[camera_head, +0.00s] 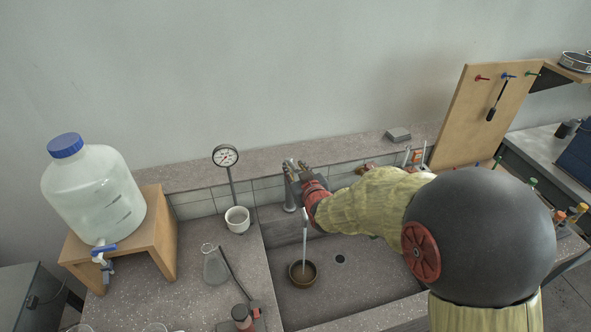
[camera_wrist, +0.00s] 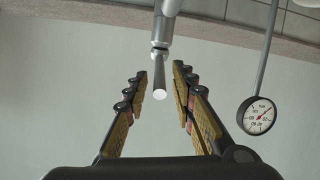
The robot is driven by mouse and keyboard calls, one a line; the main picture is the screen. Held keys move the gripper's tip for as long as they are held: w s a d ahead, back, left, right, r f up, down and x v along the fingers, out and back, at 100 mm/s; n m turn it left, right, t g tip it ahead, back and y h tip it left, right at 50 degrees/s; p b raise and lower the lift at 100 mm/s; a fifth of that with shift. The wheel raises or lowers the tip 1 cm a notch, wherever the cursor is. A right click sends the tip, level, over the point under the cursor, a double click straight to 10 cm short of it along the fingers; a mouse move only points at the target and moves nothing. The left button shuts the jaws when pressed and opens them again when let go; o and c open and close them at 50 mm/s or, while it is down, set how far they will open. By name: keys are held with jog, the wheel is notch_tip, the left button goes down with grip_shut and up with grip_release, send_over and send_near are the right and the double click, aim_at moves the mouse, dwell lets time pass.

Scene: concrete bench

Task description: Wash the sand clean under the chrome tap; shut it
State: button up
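The chrome tap (camera_head: 290,195) stands at the back of the sink, partly hidden by my gripper. A pale stream of water (camera_head: 305,240) falls from it into a small brown bowl (camera_head: 303,286) on the sink floor. Brownish contents, which look like sand under water, show in the bowl. My gripper (camera_head: 294,168) is at the top of the tap. In the wrist view my gripper (camera_wrist: 159,75) is open, with the tap's chrome lever (camera_wrist: 159,80) between its fingers and a gap on both sides. The tap's spout end is hidden in the head view.
A glass flask (camera_head: 215,265) is on the left counter. A large water jug (camera_head: 95,195) sits on a wooden stand. A pegboard (camera_head: 480,115) stands at right. The sink drain (camera_head: 340,259) is clear.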

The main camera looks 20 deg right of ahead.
dwell(0.3)
jog(key=v, duration=1.2)
dwell(3.2)
